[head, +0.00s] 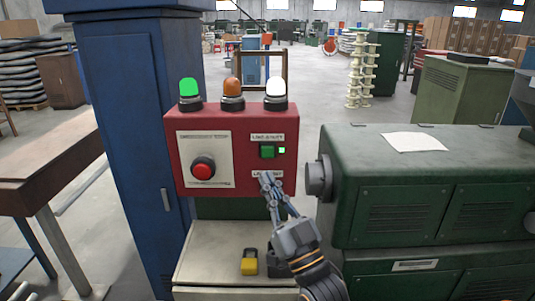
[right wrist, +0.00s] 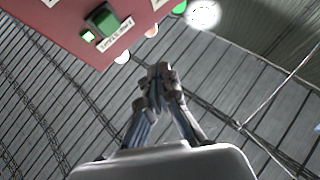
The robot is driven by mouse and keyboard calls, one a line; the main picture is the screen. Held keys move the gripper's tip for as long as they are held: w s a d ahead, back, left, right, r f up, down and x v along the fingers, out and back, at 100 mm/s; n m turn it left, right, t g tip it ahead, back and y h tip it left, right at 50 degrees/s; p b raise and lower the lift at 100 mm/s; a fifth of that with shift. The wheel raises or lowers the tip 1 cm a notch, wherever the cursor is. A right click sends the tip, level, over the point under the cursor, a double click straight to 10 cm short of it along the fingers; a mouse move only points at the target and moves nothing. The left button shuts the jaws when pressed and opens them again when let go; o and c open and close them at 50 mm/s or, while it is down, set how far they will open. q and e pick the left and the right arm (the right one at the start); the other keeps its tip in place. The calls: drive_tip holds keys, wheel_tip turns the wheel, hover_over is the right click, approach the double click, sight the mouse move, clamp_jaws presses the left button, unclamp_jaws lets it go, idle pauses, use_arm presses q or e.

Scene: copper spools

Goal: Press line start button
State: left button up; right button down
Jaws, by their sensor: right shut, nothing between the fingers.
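The green square line start button (head: 267,151) sits on the right part of the front of a red control box (head: 230,120). A small lit green light (head: 282,150) is beside it. The button also shows at the upper left of the right wrist view (right wrist: 103,20). My right gripper (head: 266,180) is shut and empty. In the head view its tips appear just below the button, over the lower label; the gap to the panel is hard to judge. In the right wrist view the fingertips (right wrist: 160,72) appear clear of the box. My left gripper is not in view.
A red round button (head: 203,168) is on the box's left plate. Green, orange and white lamps (head: 232,92) stand on top. A yellow padlock-like item (head: 249,262) lies on the pale surface below. A blue cabinet (head: 125,130) is left, a green machine (head: 430,190) right.

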drive_tip(key=b, duration=0.3)
approach(264, 148)
wheel_tip(264, 148, up, 4)
drive_tip(key=w+a, duration=0.1)
drive_tip(key=a, duration=0.2)
drive_tip(key=shift+w+d, duration=0.1)
drive_tip(key=shift+w, duration=0.8)
drive_tip(key=shift+w, duration=0.1)
drive_tip(key=shift+w, duration=0.35)
drive_tip(key=shift+w+b, duration=0.4)
drive_tip(key=shift+b, duration=0.05)
idle(0.7)
drive_tip(key=shift+s, duration=0.2)
drive_tip(key=shift+s+p, duration=0.45)
drive_tip(key=shift+s, duration=0.2)
